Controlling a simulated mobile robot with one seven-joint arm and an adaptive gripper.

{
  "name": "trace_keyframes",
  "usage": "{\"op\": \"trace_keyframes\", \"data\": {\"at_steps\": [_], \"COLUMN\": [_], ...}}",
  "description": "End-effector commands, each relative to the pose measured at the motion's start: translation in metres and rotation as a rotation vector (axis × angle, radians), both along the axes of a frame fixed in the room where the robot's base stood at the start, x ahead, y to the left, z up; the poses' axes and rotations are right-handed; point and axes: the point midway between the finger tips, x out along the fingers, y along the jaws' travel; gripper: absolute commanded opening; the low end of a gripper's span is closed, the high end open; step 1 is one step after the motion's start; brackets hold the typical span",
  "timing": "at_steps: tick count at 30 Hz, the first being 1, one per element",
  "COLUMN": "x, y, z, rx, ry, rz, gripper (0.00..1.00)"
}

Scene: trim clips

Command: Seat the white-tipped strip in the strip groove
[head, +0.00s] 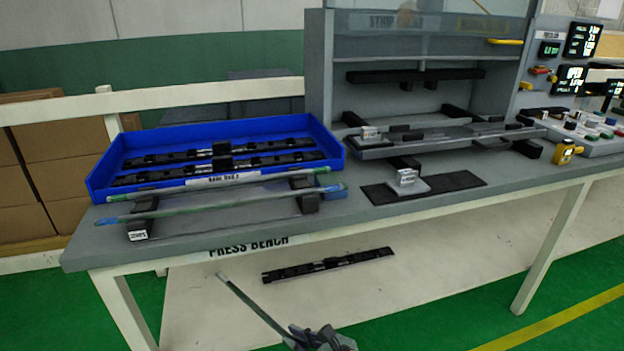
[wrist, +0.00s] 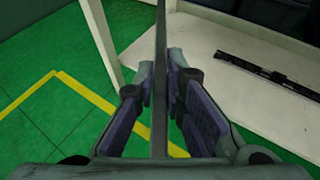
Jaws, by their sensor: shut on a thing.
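A long thin grey-green strip (head: 248,304) with a pale tip is held by my gripper (head: 318,340) at the bottom of the head view. It slants up and left from the gripper, in front of the bench. In the wrist view the strip (wrist: 160,60) runs upright between the two fingers of my gripper (wrist: 165,110), which are shut on it. The strip's other end is not clear. A long grey fixture (head: 440,143) with dark blocks lies in the press opening, well away from the gripper. I cannot make out the strip groove at this size.
Two more strips with blue and green ends lie across a rack (head: 215,212). A blue tray (head: 330,150) behind it holds black rails. A grey metal block (head: 408,182) stands on a dark mat (head: 455,183). A black rail (head: 328,264) lies below the bench edge (head: 400,216).

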Motion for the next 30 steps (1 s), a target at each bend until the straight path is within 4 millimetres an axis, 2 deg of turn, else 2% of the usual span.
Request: {"op": "trace_keyframes", "data": {"at_steps": [2,9,12,18,23,30], "x": [0.000,0.010,0.014,0.020,0.024,0.024], "y": [0.003,-0.011,-0.016,-0.026,-0.031,-0.032], "z": [-0.026,-0.126,-0.163,-0.221,-0.254,-0.249], "rx": [0.012,0.007,0.006,0.003,-0.002,-0.005], "ry": [0.012,0.014,0.013,0.009,0.007,0.001], "rz": [-0.073,-0.409,-0.533,-0.733,-0.849,-0.839], "gripper": [0.00,0.00,0.00,0.00,0.00,0.00]}}
